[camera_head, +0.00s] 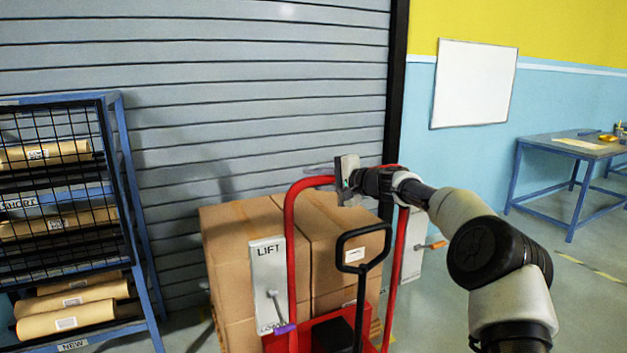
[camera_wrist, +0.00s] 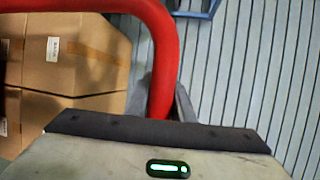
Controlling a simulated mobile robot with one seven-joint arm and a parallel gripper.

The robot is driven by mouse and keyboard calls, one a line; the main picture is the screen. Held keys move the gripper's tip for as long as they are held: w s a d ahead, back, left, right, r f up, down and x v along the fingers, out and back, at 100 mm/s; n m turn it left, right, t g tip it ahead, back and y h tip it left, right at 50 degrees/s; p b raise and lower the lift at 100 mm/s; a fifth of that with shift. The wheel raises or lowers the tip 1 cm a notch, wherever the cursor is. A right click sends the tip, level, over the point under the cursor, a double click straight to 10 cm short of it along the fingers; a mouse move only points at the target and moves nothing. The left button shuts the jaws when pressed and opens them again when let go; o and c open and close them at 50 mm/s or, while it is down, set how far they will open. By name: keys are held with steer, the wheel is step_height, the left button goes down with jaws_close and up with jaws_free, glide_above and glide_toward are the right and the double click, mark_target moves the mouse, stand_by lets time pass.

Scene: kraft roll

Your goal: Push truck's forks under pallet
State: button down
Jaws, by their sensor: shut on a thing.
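The pallet truck has a red tubular frame (camera_head: 291,235), a black loop handle (camera_head: 363,238) and a red base (camera_head: 318,330). It stands in front of stacked cardboard boxes (camera_head: 236,228). A sliver of what looks like the wooden pallet (camera_head: 217,328) shows low at the left of the stack. The forks are hidden, so I cannot tell how far they are under the pallet. My gripper (camera_head: 347,180) is at the top of the red frame, shut on it. In the wrist view the red frame (camera_wrist: 165,60) bends down to the jaws (camera_wrist: 166,118), with boxes (camera_wrist: 70,60) behind.
A blue rack (camera_head: 130,190) with paper rolls stands at the left. A grey shutter (camera_head: 240,110) closes off the back. A white LIFT panel (camera_head: 268,283) with a lever is beside the frame. Open floor (camera_head: 470,290) and a blue table (camera_head: 560,143) lie to the right.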

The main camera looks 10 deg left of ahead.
steer(key=shift+a+r, duration=0.2)
steer(key=c, duration=1.5)
jaws_free()
steer(key=shift+c, duration=0.2)
steer(key=shift+f, duration=0.1)
steer(key=shift+d, duration=0.2)
steer(key=v, duration=1.7)
steer(key=shift+s, duration=0.1)
